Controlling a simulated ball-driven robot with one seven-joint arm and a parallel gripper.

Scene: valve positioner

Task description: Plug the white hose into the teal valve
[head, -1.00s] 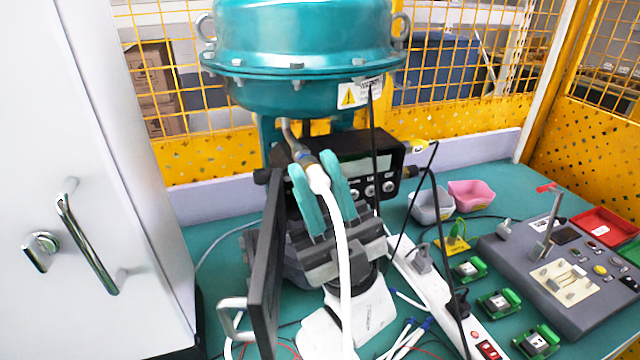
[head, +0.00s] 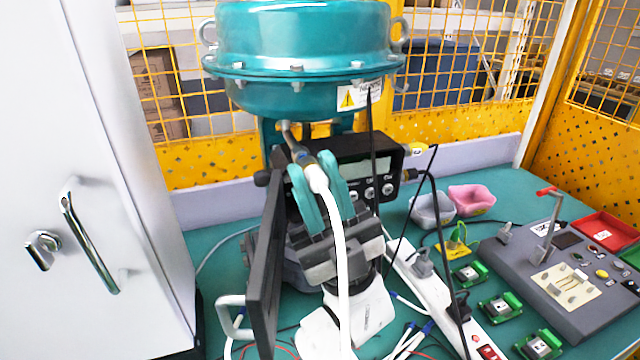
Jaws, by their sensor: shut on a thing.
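The teal valve (head: 303,50) stands upright at the back centre, a large round housing with a bolted flange and a warning label. A short metal fitting (head: 286,127) hangs from its underside. The white hose (head: 340,260) rises from the bottom of the picture to a grey-and-brown connector (head: 298,150) at its top end. My gripper (head: 322,178), with teal fingers, is shut on the hose just below this connector. The connector's tip is right at the lower end of the fitting; I cannot tell whether it is inserted.
A black positioner box (head: 372,168) with display and knobs sits behind my gripper. A white cabinet (head: 95,170) stands at left. A power strip (head: 440,290), green modules (head: 500,306) and a grey control panel (head: 570,275) occupy the right. Black cables hang near the valve.

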